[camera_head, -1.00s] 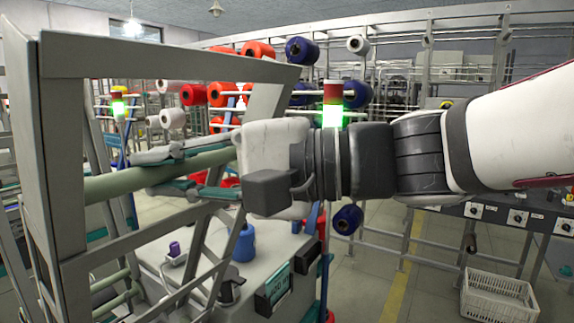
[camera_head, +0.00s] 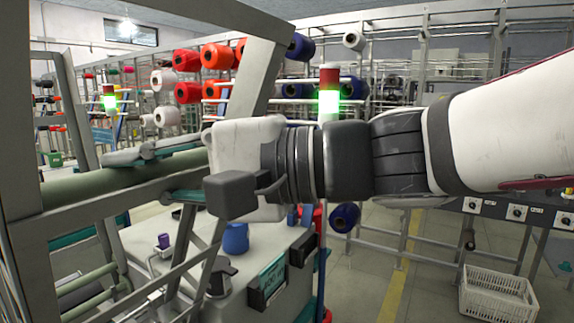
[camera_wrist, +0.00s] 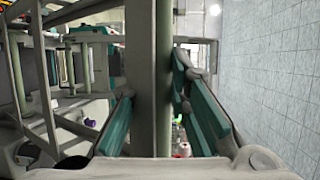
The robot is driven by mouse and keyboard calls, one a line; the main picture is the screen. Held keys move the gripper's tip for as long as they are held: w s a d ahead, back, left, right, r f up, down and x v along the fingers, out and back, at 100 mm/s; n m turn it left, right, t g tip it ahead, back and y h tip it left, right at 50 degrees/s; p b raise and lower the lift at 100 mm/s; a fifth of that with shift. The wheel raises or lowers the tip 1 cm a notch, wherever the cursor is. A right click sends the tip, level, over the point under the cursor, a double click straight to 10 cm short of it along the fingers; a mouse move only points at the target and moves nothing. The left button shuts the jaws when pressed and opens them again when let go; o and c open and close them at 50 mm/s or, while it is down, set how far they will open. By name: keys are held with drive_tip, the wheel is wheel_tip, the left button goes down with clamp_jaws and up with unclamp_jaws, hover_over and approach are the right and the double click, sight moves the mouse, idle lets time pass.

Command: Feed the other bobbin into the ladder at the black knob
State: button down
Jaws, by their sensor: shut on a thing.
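A long pale green bobbin (camera_head: 90,188) lies roughly level at the left of the head view. My gripper (camera_head: 125,180) is shut on it, with teal-padded fingers above and below. In the wrist view the bobbin (camera_wrist: 140,75) runs straight away between the fingers. A grey metal ladder frame (camera_head: 160,65) stands close in front, its post and bars covering parts of the bobbin and fingers. Two more pale green rods (camera_head: 85,282) lie low in the frame. A black knob (camera_head: 221,276) sits on the pale machine cabinet, behind a slanted bar.
The pale cabinet (camera_head: 190,247) also carries a purple knob (camera_head: 163,241), a blue part (camera_head: 236,238) and a dark display box (camera_head: 270,283). Coloured yarn cones fill the racks behind. A white crate (camera_head: 497,295) stands on the floor at right, with open floor between.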

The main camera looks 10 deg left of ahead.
drive_tip(key=c, duration=1.4)
unclamp_jaws()
drive_tip(key=shift+c, duration=0.2)
drive_tip(key=shift+o, duration=1.6)
drive_tip(key=d+r+p, duration=0.3)
drive_tip(key=d+r, duration=0.2)
drive_tip(key=d, duration=0.4)
drive_tip(key=shift+s+r, duration=0.15)
drive_tip(key=shift+s, duration=0.25)
